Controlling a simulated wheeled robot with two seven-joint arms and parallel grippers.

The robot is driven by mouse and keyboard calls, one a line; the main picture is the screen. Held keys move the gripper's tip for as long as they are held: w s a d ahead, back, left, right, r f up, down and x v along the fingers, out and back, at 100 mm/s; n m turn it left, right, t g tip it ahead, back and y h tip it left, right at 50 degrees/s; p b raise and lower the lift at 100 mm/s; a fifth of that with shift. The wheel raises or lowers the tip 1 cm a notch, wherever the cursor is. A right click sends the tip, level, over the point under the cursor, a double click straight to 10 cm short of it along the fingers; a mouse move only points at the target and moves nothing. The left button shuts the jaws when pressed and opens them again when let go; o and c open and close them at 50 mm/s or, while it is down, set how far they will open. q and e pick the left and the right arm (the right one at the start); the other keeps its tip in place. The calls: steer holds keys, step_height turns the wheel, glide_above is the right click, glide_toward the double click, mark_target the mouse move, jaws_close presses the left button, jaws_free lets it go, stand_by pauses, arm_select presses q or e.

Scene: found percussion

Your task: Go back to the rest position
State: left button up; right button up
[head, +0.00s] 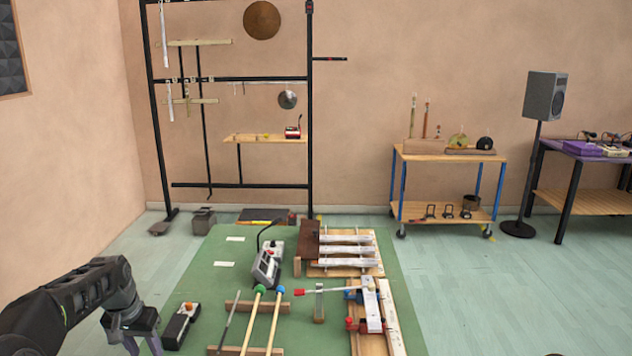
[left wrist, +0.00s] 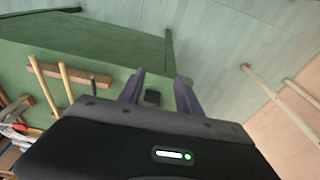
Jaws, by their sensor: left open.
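My left gripper (head: 143,343) is at the lower left of the head view, above the left edge of the green mat (head: 190,270). Its fingers point down and stand apart with nothing between them. The left wrist view also shows the open fingers of the left gripper (left wrist: 161,88), with the green mat behind them. A small dark box with an orange button (head: 182,325) lies on the mat just right of the gripper, apart from it. My right gripper does not show in either view.
Two mallets (head: 266,318) rest on wooden bars on the mat. A grey device (head: 266,268) and white bars on wooden frames (head: 345,250) stand to the right. A black rack (head: 310,120) stands behind. A shelf cart (head: 450,156) and speaker (head: 544,95) are far right. Floor right of the mat is clear.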

arm_select(q)
steer(key=s+d+f+n+t+h, duration=0.1)
steer(key=s+d+f+t+h, duration=0.25)
steer(key=d+f, duration=1.55)
steer(key=s+d+f+g, duration=0.1)
steer(key=s+d+f, duration=0.2)
steer(key=s, duration=0.7)
steer(key=s+d+f+g, duration=0.2)
steer(key=s+d+f, duration=0.1)
steer(key=s+d, duration=0.5)
steer(key=s+d+f+g, duration=0.2)
steer(key=s+d, duration=0.3)
steer(key=s, duration=0.6)
steer(key=shift+s+d+f+h, duration=0.2)
steer(key=shift+s+f+h, duration=0.1)
steer(key=shift+f+h, duration=0.25)
